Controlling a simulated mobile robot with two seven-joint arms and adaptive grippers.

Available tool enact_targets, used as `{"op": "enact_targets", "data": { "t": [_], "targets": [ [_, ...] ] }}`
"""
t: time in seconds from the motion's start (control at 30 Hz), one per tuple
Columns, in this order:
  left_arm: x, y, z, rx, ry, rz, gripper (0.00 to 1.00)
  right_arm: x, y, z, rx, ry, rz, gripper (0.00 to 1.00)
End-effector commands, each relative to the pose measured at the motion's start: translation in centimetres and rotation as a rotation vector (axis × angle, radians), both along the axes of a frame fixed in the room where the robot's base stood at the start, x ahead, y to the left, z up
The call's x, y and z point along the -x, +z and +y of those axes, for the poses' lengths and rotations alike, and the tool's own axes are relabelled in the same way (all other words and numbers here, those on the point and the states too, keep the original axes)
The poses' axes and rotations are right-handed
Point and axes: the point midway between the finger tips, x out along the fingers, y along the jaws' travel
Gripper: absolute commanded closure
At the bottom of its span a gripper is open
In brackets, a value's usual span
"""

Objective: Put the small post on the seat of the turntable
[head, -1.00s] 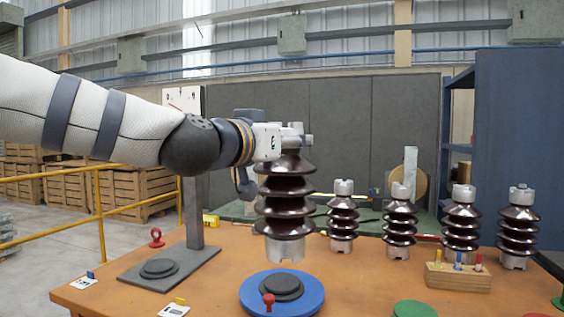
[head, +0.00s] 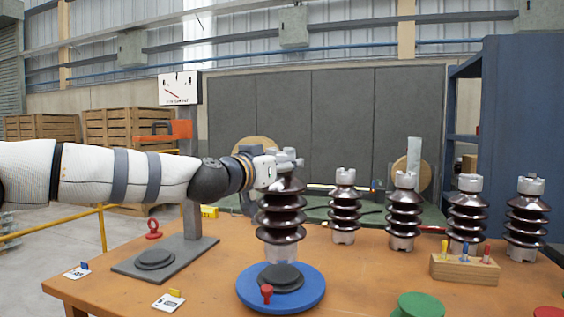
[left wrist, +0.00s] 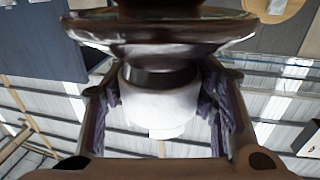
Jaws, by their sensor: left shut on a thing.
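A dark brown ribbed post (head: 281,217) with pale metal ends hangs upright from my left gripper (head: 287,160). The gripper is shut on its top cap; in the left wrist view the pale cap (left wrist: 158,108) sits between the two fingers (left wrist: 160,120). The blue turntable (head: 312,296) has a dark round seat (head: 283,277) and a small red knob (head: 267,293). The post's lower end shows just above and behind the seat's far edge in the head view; I cannot tell whether they touch. My right gripper is not in view.
Several similar posts, one of them here (head: 344,207), stand in a row at the right. A wooden block (head: 463,269) with coloured pegs is in front of them. A grey stand (head: 190,251) with a dial is at the left. A green disc (head: 417,305) lies front right.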

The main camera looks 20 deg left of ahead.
Motion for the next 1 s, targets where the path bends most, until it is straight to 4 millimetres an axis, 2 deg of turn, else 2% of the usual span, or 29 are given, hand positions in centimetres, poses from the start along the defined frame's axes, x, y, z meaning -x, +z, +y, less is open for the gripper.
{"op": "enact_targets", "data": {
  "t": [0.2, 0.57, 0.6, 0.67, 1.0],
  "targets": [
    [-0.2, -2.5, 0.2, 0.002, 0.003, -0.009, 1.00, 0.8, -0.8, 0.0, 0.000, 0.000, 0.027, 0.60],
    [0.0, -2.5, 0.1, 0.000, 0.004, -0.014, 1.00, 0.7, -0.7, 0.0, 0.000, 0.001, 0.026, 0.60],
    [-0.1, -3.4, 0.1, -0.003, 0.000, 0.002, 0.41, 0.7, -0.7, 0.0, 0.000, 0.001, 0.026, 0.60],
    [-0.1, -3.4, 0.1, -0.001, 0.000, 0.002, 0.27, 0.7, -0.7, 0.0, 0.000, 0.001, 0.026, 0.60],
    [-0.1, -3.3, 0.1, -0.001, 0.000, 0.004, 0.27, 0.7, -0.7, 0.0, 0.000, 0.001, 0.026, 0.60]
  ]
}}
